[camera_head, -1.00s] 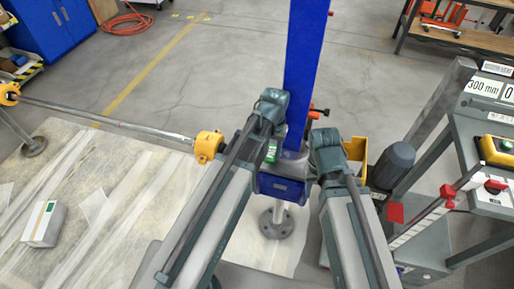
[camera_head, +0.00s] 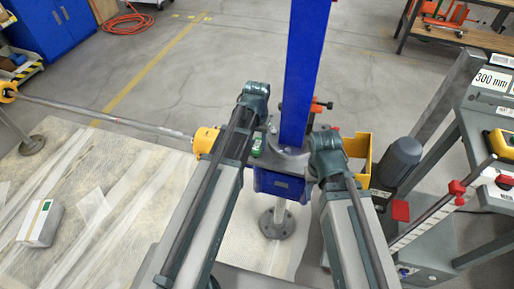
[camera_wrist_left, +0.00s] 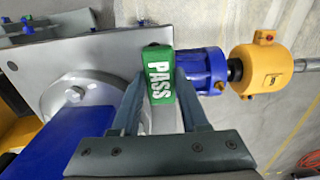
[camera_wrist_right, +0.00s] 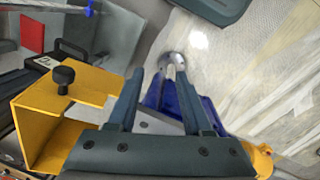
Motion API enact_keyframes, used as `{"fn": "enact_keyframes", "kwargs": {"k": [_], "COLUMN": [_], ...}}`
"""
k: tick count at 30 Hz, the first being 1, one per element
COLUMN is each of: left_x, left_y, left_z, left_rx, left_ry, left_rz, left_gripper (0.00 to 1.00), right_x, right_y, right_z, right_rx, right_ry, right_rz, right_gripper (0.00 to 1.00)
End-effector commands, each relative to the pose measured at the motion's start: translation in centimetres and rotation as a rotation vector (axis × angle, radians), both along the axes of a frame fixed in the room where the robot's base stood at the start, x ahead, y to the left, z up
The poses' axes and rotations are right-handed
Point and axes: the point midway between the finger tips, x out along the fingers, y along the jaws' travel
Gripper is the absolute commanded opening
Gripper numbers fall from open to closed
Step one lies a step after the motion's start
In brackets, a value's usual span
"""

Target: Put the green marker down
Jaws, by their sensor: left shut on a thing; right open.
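The green marker (camera_wrist_left: 160,76), a small block reading PASS, is between the fingers of my left gripper (camera_wrist_left: 163,88), which is shut on it. In the left wrist view it lies over the edge of the grey plate (camera_wrist_left: 105,45), beside a blue cylinder (camera_wrist_left: 203,70); I cannot tell if it touches the plate. In the head view the marker (camera_head: 257,146) shows left of the blue column (camera_head: 302,75). My right gripper (camera_wrist_right: 160,85) is open and empty, right of the column, near the yellow bracket (camera_wrist_right: 45,120).
A yellow collar (camera_head: 205,141) on a long rod (camera_head: 110,116) lies left of the left gripper. A grey motor (camera_head: 398,160) and a grey bench (camera_head: 485,135) stand at the right. A white box (camera_head: 38,228) sits on the floor sheet.

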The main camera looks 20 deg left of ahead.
Motion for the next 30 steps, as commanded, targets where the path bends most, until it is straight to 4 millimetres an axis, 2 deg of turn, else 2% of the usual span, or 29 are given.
{"fn": "enact_keyframes", "kwargs": {"k": [12,13,17,18,30], "left_x": [0.0,-0.01,0.0,0.0,0.0], "left_y": [-0.01,-0.01,-0.01,-0.01,-0.01], "left_z": [-0.61,-0.5,-0.43,-0.43,-0.07], "left_rx": [0.0,0.0,0.0,0.0,0.0], "left_ry": [0.0,0.0,0.0,0.0,0.0], "left_rz": [0.0,0.0,0.0,0.0,0.0], "left_gripper": [0.0,0.47,0.71,0.74,0.74], "right_x": [0.0,0.0,0.0,0.0,0.0], "right_y": [0.0,0.0,0.0,0.0,0.0], "right_z": [-0.61,-0.5,-0.43,-0.43,-0.07], "right_rx": [0.0,0.0,0.0,0.0,0.0], "right_ry": [0.0,0.0,0.0,0.0,0.0], "right_rz": [0.0,0.0,0.0,0.0,0.0], "right_gripper": [0.5,0.5,0.5,0.5,0.5]}}
